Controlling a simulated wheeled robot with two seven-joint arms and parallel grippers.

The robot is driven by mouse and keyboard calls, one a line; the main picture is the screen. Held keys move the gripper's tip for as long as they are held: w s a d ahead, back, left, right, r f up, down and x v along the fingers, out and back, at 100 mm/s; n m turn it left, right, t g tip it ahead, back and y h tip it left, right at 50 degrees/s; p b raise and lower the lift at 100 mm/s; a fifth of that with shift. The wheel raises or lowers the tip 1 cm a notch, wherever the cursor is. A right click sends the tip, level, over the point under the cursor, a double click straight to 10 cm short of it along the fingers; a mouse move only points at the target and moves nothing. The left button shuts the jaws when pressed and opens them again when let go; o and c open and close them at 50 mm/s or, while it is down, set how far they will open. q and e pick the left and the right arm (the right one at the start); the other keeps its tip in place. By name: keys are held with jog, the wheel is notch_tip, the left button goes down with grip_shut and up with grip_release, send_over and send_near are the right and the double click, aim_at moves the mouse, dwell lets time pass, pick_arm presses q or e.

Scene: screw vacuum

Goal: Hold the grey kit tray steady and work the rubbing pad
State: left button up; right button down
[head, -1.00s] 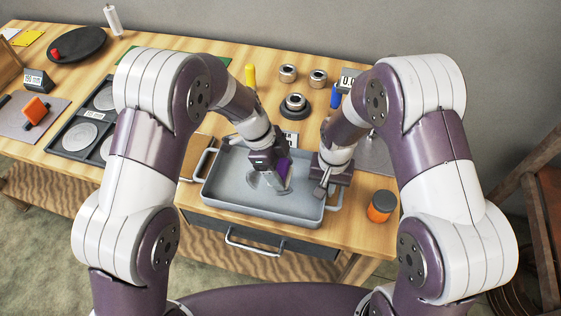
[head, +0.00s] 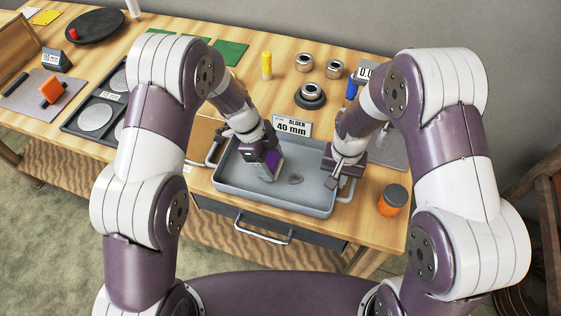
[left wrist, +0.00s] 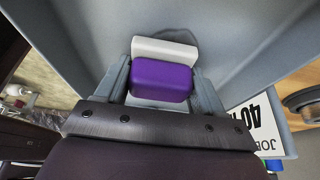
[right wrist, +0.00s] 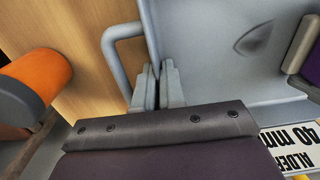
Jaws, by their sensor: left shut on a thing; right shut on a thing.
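The grey kit tray (head: 300,202) sits near the table's front edge, with a wire handle at each end. My right gripper (right wrist: 162,85) is shut on the tray's right wall, beside the handle. My left gripper (left wrist: 163,85) is shut on the rubbing pad (left wrist: 162,78), a purple block with a white face. The pad is inside the tray, left of its middle, and the white face is toward the tray floor. A dark smudge (head: 295,180) shows on the tray floor to the right of the pad; part of it also shows beyond the pad in the left wrist view.
An orange jar with a dark lid (head: 392,199) stands right of the tray. An "ALDER 40 mm" card (head: 291,127) stands behind it. Metal rings (head: 304,62), a yellow cylinder (head: 266,65) and a blue item are farther back. A drawer handle (head: 263,230) is below the tray.

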pick_arm(q)
jog(key=shift+s+d+r, duration=0.1)
jog(key=shift+s+d, duration=0.2)
jog(key=shift+d, duration=0.65)
jog(key=shift+s+d+f, duration=0.1)
jog(key=shift+s+d, duration=0.15)
jog(key=shift+d, duration=0.65)
jog(key=shift+s+d+r, duration=0.1)
jog(key=shift+s+d, duration=0.2)
jog(key=shift+d, duration=0.65)
notch_tip(320, 180, up, 8)
jog(key=shift+w+a, duration=0.1)
jog(key=shift+a, duration=0.05)
jog(key=w+a+r+n+t+y, duration=0.15)
jog(key=w+a+n+t, duration=0.35)
jog(key=w+a+n, duration=0.65)
jog(key=w+d+n+y, duration=0.25)
jog(key=w+n, duration=0.35)
jog(key=w, duration=0.7)
jog(key=shift+n+t+h, duration=0.25)
jog(key=shift+t+h, duration=0.15)
jog(key=shift+h, duration=0.1)
jog(key=f, duration=1)
jog(key=shift+w+d, duration=0.3)
jog(key=shift+w, duration=0.05)
